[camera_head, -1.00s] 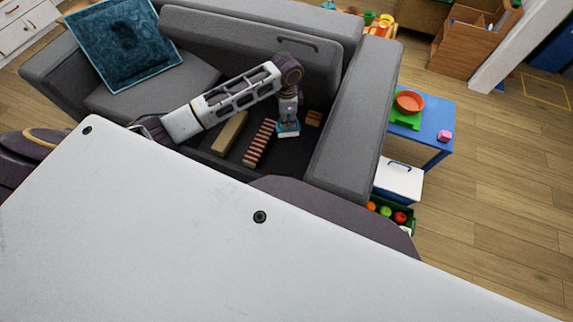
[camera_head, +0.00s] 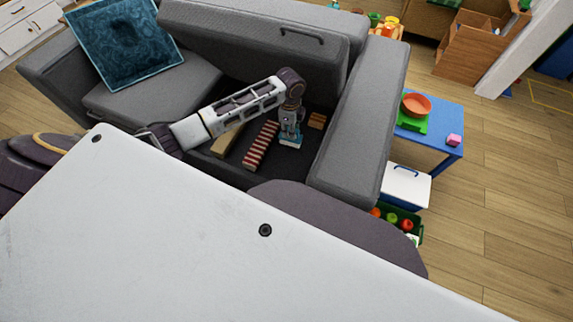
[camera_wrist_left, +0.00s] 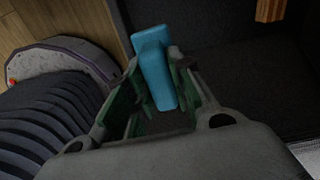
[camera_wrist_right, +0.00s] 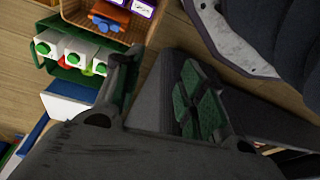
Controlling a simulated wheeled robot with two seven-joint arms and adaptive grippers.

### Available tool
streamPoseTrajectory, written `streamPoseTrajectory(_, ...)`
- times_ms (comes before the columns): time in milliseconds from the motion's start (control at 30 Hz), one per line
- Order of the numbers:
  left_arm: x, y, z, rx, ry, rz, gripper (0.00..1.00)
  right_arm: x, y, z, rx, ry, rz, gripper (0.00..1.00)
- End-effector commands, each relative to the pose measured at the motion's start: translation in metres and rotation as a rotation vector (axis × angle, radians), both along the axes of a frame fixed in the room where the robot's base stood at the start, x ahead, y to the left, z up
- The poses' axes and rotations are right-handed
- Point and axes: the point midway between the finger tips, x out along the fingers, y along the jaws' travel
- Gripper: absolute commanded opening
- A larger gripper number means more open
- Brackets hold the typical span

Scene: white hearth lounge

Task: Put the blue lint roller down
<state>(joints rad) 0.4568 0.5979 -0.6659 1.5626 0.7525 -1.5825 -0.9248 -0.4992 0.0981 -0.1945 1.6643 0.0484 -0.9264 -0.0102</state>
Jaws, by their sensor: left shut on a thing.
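The blue lint roller (camera_head: 290,142) is at the lower end of my left gripper (camera_head: 291,132), over the dark floor of the grey sofa's (camera_head: 350,125) open well. In the left wrist view, the lint roller (camera_wrist_left: 156,75) stands between the green-padded fingers of the left gripper (camera_wrist_left: 155,95), which is shut on it. I cannot tell whether its lower end touches the well floor. My right gripper (camera_wrist_right: 160,95) shows only in its own wrist view, fingers apart and nothing between them.
In the well, a red-and-white striped thing (camera_head: 262,146) and a tan block (camera_head: 226,141) lie left of the roller. A small wooden block (camera_head: 316,121) lies to its right. The sofa's right arm (camera_head: 365,110) walls that side. A blue table (camera_head: 447,127) stands beyond.

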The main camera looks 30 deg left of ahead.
Motion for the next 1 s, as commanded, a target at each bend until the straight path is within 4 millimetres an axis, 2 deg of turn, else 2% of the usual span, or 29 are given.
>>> streamPoseTrajectory(100,0.001,0.001,-0.013,0.0,0.0,-0.044,0.0,0.004,0.002,0.002,0.007,-0.008,0.001,0.4)
streamPoseTrajectory(1000,0.008,0.011,-0.089,0.005,-0.011,-0.363,0.0,0.024,0.018,0.031,0.06,-0.072,0.002,0.4)
